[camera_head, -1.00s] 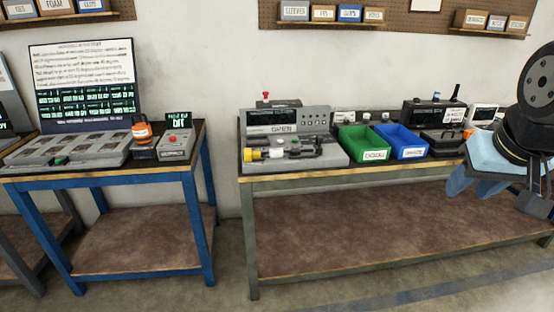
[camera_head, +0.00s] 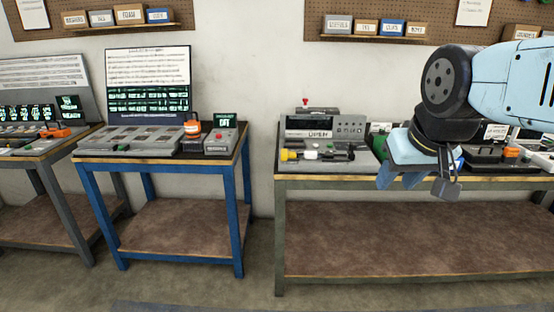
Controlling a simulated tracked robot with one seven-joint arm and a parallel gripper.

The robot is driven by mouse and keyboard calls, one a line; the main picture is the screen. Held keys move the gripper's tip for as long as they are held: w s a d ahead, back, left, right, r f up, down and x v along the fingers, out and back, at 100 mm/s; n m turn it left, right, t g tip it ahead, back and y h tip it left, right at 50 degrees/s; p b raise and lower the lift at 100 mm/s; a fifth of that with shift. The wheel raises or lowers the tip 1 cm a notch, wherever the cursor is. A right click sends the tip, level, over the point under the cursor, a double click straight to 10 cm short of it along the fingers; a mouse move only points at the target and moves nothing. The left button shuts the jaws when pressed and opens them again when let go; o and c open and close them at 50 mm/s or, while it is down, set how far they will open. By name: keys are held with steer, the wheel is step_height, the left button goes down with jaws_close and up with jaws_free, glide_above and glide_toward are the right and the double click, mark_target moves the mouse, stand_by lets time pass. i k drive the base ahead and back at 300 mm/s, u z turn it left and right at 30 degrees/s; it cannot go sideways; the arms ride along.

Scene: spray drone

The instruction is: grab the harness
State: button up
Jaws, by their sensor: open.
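What looks like the harness (camera_head: 318,156), a dark length with a yellow end at its left, lies across the front of a grey test unit (camera_head: 327,127) whose screen reads OPEN. The unit stands on the left end of the right-hand bench. My gripper (camera_head: 418,184) is at the right of the head view, pointing down, open and empty. It is to the right of the harness and apart from it. My gripper and arm hide most of the green bin (camera_head: 379,143) and the blue bin beside it.
The right-hand bench (camera_head: 415,183) has a wooden edge and a lower shelf. Black cases and an orange item stand at its right. A floor gap separates the two benches.

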mark_target(307, 155)
steer(key=u, duration=0.45)
steer(key=i, duration=1.5)
steer(key=z, duration=0.05)
